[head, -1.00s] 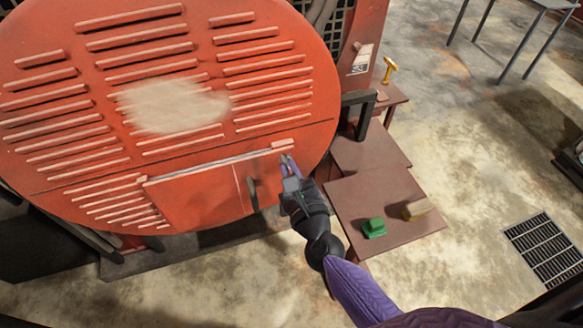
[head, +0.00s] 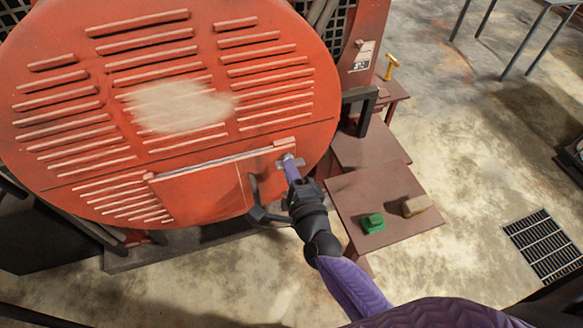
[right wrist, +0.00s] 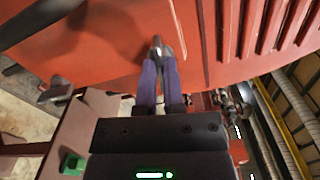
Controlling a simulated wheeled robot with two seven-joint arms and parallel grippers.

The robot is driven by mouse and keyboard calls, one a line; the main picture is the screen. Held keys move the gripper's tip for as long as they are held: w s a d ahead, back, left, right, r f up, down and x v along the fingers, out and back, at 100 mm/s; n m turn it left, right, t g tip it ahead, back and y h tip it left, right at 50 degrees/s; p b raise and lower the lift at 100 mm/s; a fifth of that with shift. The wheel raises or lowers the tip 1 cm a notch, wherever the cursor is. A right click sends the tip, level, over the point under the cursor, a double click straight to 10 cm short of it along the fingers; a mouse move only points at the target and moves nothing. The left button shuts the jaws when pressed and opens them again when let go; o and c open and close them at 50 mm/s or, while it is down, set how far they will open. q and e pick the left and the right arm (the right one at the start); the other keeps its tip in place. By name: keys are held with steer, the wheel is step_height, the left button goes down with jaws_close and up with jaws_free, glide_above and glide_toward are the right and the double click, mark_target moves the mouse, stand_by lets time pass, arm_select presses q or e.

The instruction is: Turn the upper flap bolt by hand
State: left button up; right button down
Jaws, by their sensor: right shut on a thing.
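The orange-red flap (head: 200,197) is a rectangular panel low on the big round cover, with a pale strip along its top edge. The upper flap bolt (head: 288,157) is a small grey metal piece near the flap's upper right corner. My right gripper (head: 290,167) reaches up to it from below right. In the right wrist view the two purple fingers (right wrist: 159,66) are shut on the bolt, whose grey end (right wrist: 157,41) shows between and beyond the tips. The fingers hide part of the bolt. My left gripper is in neither view.
A yellow tool (head: 391,65) stands farther back. Open floor lies to the right.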

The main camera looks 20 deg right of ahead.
steer(key=shift+d+f+n+p, duration=0.15)
steer(key=shift+n+p, duration=0.65)
steer(key=shift+n, duration=4.2)
steer(key=shift+d+n+p, duration=0.15)
steer(key=shift+n+p, duration=0.6)
steer(key=shift+n, duration=4.25)
